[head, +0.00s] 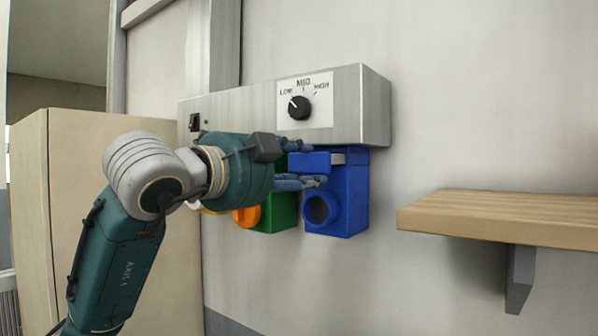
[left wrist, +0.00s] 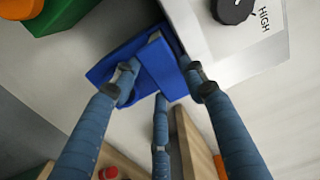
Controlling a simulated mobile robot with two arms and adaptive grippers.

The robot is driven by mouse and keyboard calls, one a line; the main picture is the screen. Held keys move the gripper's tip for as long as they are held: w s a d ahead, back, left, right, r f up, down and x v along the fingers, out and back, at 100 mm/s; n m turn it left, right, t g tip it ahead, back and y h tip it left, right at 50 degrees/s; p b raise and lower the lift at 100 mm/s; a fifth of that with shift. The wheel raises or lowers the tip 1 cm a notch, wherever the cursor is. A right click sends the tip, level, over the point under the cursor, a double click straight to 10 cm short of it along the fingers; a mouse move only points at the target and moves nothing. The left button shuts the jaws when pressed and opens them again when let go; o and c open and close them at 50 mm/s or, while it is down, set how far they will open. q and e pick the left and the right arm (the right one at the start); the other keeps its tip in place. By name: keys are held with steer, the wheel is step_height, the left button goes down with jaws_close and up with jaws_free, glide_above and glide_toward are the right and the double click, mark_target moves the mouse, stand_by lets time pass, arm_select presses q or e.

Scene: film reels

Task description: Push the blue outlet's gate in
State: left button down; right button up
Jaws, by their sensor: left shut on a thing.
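The blue outlet (head: 349,205) hangs under the metal control box, with a round opening low on its front. Its blue gate (head: 308,161) sticks out of the upper front, with a pale strip (head: 338,158) showing behind its front block. My left gripper (head: 309,168) reaches in from the left, with its blue-grey fingers above and below the gate, shut on it. In the left wrist view, the fingers (left wrist: 159,77) close around the blue gate (left wrist: 158,62). The exact finger contacts are partly hidden. My right gripper is in neither view.
The metal box (head: 240,105) carries a dial (head: 299,107) and a switch (head: 194,122). A green outlet (head: 280,212) and an orange part (head: 247,217) sit left of the blue outlet, partly behind my arm. A wooden shelf (head: 500,212) juts out at the right. Bare wall lies between.

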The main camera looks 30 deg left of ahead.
arm_select(q)
steer(key=shift+w, duration=0.25)
steer(key=c, duration=1.3)
jaws_free()
steer(key=shift+c, duration=0.2)
steer(key=o, duration=0.4)
steer(key=shift+w, duration=0.15)
steer(key=shift+c, duration=0.2)
steer(key=shift+w+d, duration=0.15)
steer(key=shift+w, duration=0.05)
steer(key=shift+s, duration=0.25)
steer(key=s+a, duration=0.1)
steer(key=s, duration=1)
steer(key=shift+s+a, duration=0.2)
steer(key=shift+a, duration=0.15)
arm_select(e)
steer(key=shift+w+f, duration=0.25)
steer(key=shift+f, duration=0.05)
arm_select(q)
steer(key=shift+f, duration=0.1)
